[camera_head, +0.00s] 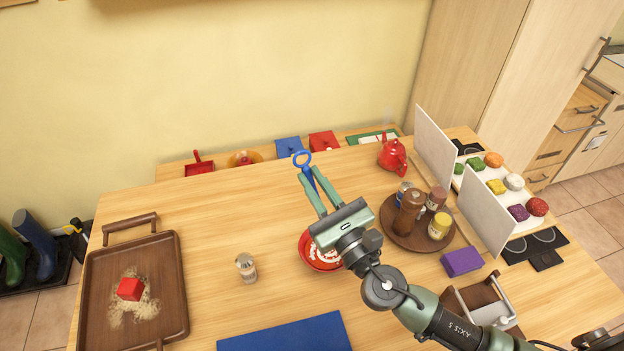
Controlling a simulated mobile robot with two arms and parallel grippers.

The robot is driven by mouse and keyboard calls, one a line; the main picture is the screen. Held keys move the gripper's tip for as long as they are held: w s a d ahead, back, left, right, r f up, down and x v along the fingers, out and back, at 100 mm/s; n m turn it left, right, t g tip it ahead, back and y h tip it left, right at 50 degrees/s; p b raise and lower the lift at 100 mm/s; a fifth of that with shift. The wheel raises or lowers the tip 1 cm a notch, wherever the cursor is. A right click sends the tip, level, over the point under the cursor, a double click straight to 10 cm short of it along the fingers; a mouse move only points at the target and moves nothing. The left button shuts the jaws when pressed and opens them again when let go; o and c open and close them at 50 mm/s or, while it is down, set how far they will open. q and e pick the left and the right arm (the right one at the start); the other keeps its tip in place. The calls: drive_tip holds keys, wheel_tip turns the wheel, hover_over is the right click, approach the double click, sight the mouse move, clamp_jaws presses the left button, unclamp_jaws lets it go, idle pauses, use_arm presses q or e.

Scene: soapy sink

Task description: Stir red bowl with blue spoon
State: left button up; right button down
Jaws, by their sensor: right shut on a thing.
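My right gripper (312,175) comes in from the lower right and is shut on the blue spoon (303,160). The spoon's looped handle end points up and shows beyond the fingertips. Its lower part is hidden by the gripper. The red bowl (305,245) stands on the table below the gripper's palm, partly covered by it, with white bits inside. I cannot tell whether the spoon touches the bowl. My left gripper is not in view.
A round wooden tray (397,238) with jars and a mill stands right of the bowl. A glass shaker (246,267) stands left. A brown tray (177,270) with a red cube is at far left. A blue mat (285,335) lies in front. The table's left middle is clear.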

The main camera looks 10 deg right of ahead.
drive_tip(key=shift+s+f+b, duration=0.15)
drive_tip(key=shift+f+b, duration=0.15)
wheel_tip(320, 180, down, 8)
drive_tip(key=b, duration=0.7)
drive_tip(key=shift+r, duration=0.15)
